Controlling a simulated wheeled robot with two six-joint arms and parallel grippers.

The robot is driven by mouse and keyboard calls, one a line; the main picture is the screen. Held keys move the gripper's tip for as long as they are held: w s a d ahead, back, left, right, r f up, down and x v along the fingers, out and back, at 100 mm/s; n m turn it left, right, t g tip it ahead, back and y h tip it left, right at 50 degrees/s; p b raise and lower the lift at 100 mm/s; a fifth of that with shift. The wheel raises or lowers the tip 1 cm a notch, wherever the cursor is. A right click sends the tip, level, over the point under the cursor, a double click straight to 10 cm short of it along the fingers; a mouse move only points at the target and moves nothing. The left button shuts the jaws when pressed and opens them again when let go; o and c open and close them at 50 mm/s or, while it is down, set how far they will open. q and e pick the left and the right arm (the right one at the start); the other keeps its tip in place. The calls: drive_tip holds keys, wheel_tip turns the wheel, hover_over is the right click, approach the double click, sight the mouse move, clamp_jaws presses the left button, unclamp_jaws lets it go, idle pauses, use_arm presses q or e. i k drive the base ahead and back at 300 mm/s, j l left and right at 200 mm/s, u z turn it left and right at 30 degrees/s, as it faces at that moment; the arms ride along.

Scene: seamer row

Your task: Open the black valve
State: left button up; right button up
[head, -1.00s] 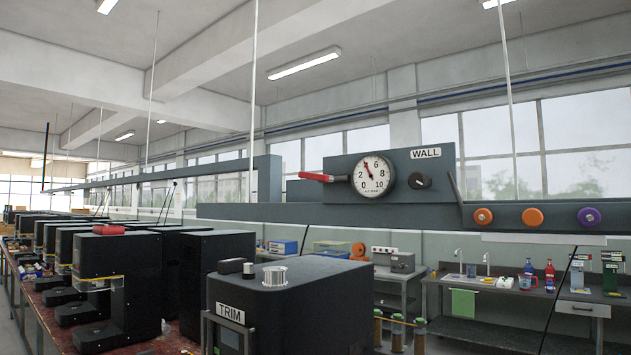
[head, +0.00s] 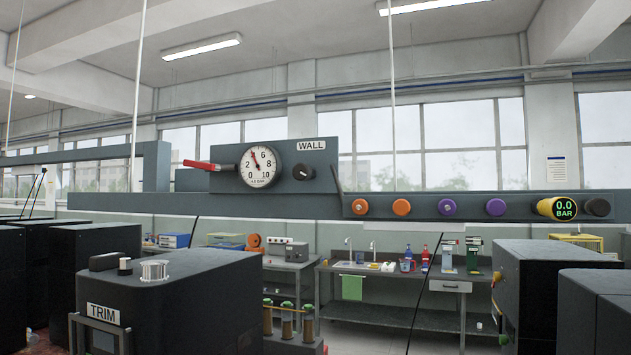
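A grey overhead rail (head: 240,206) crosses the view. On its panel a black knob (head: 303,172) with a pale mark sits right of a round white gauge (head: 260,167), under a WALL label (head: 311,145). A red lever (head: 203,165) sticks out left of the gauge, roughly level. At the rail's right end is another black round piece (head: 597,207), beside a yellow-rimmed display (head: 559,208) reading 0.0 BAR. I cannot tell which black piece is the valve. Neither gripper shows.
Orange knobs (head: 401,207) and purple knobs (head: 448,208) line the rail. Below stand dark machines, one labelled TRIM (head: 170,300), and more at right (head: 540,290). A workbench (head: 395,268) with bottles and a green cloth (head: 352,287) stands behind.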

sight(598, 207)
drive_tip(key=k+l+z, duration=0.1)
drive_tip(key=z, duration=1.3)
